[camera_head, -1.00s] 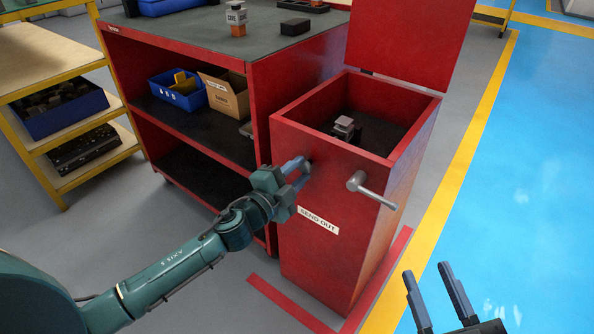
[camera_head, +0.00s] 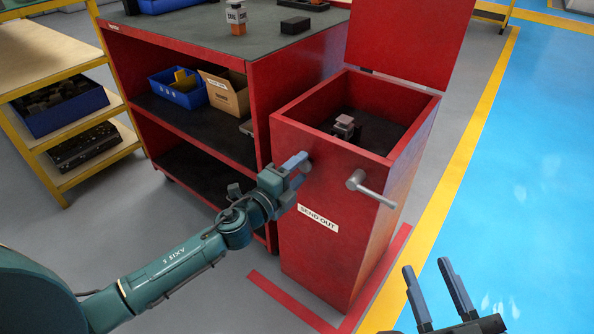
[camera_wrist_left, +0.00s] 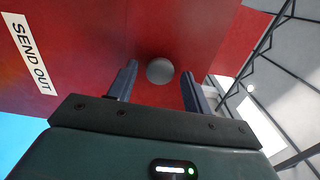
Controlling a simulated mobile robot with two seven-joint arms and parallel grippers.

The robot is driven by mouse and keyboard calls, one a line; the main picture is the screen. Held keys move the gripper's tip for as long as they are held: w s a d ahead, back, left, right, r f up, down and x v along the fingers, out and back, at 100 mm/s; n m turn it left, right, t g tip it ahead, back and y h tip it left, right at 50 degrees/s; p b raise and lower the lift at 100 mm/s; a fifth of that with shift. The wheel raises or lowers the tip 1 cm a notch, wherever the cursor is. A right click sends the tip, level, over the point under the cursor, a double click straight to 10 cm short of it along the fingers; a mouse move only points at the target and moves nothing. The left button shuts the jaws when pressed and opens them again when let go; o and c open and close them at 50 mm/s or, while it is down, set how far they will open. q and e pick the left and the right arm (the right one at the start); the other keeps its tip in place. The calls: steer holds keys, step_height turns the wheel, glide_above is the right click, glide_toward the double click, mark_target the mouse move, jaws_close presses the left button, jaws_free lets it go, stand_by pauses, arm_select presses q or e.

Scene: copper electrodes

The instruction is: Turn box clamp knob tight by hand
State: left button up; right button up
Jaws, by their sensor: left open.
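The red box (camera_head: 318,262) with a "SEND OUT" label stands open beside the red bench. A grey round knob (camera_wrist_left: 160,70) on its red front shows in the left wrist view. My left gripper (camera_head: 298,164) is at the box's upper left front, with its jaws open. In the left wrist view its two fingers (camera_wrist_left: 160,80) are spread on either side of the knob. I cannot tell whether they touch it. In the head view the knob is mostly hidden by the gripper. My right gripper (camera_head: 427,265) is open and empty at the lower right, away from the box.
A grey bar handle (camera_head: 371,188) sticks out from the box front, right of my left gripper. A small dark part with a pinkish top (camera_head: 344,124) sits inside the box. The red bench (camera_head: 200,50) stands close behind. Blue floor (camera_head: 530,170) at right is clear.

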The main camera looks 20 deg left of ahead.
arm_select(q)
steer(key=shift+s, duration=0.1)
steer(key=v, duration=0.5)
steer(key=shift+s+a, duration=0.2)
steer(key=shift+s, duration=0.15)
arm_select(e)
steer(key=shift+f, duration=0.2)
arm_select(q)
steer(key=b+v, duration=0.1)
steer(key=v, duration=1.2)
steer(key=shift+b, duration=0.3)
arm_select(e)
steer(key=f, duration=0.3)
steer(key=shift+s+d+f+n+h, duration=0.1)
steer(key=shift+d+f+n+h, duration=0.1)
steer(key=shift+f+n+h, duration=0.15)
arm_select(q)
steer(key=shift+s, duration=0.1)
